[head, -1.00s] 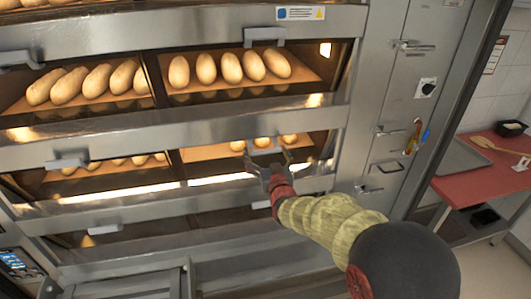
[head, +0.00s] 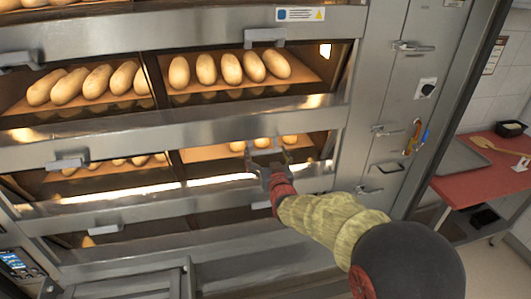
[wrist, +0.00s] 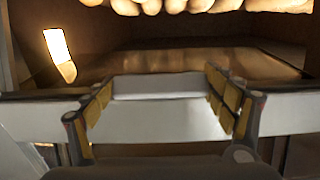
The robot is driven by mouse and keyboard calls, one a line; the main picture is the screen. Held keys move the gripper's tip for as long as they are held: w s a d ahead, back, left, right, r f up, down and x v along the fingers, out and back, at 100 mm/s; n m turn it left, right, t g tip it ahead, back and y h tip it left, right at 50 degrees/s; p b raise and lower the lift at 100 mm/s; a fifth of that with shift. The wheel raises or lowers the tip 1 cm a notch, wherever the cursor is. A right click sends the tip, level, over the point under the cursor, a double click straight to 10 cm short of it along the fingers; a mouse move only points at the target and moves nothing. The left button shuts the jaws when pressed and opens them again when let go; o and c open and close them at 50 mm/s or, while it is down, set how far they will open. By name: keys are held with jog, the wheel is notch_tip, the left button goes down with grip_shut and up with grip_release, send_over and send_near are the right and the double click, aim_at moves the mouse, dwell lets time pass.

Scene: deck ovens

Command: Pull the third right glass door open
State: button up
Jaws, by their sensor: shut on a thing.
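The third right glass door (head: 225,201) is in the lower middle of the head view, with a lit chamber and a few loaves behind it. Its light grey handle (wrist: 155,87) shows in the wrist view as a block on the long metal rail. My gripper (head: 268,158) is at this handle in the head view and partly covers it. In the wrist view the two padded fingers of my gripper (wrist: 160,95) stand at the handle's two ends and are shut on it. I cannot tell how far the door is tilted.
The second right door's handle (head: 265,36) is above, with loaves (head: 230,68) behind its glass. The third left door's handle (head: 68,162) is to the left. A steel cabinet side (head: 400,110) and a red table (head: 478,180) stand to the right.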

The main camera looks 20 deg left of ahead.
jog(key=shift+s+r, duration=0.1)
jog(key=shift+r, duration=0.3)
jog(key=shift+g+p, duration=0.45)
jog(key=shift+g, duration=0.15)
jog(key=o, duration=1.6)
jog(key=shift+f, duration=0.1)
jog(key=shift+s+d, duration=0.1)
jog(key=shift+s, duration=0.05)
jog(key=v, duration=1.1)
jog(key=shift+s, duration=0.4)
